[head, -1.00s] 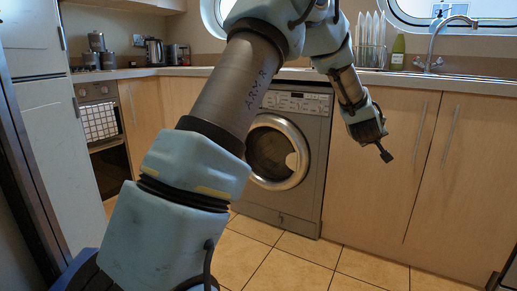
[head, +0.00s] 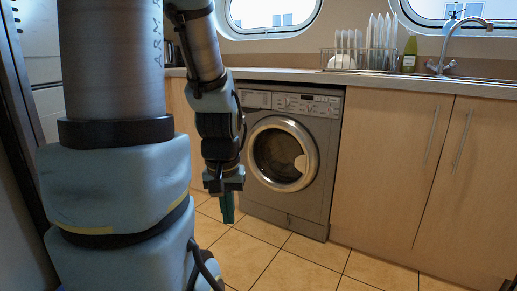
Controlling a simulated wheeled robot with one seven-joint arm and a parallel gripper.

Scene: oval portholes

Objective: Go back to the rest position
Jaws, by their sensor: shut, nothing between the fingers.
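My gripper (head: 227,208) hangs pointing down in the head view, left of the washing machine's door. Its fingers are together and hold nothing. My arm stands upright at the left of the picture, folds over above the top edge, and its forearm comes back down to the gripper. The gripper is over the tiled floor, apart from the cabinets as far as I can tell.
A grey washing machine (head: 318,188) with its round door shut stands under the counter (head: 375,76). Wooden cupboards (head: 390,160) line the right. A dish rack (head: 358,60), a green bottle (head: 410,56) and a tap (head: 462,40) are on the counter. The tiled floor (head: 305,262) is clear.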

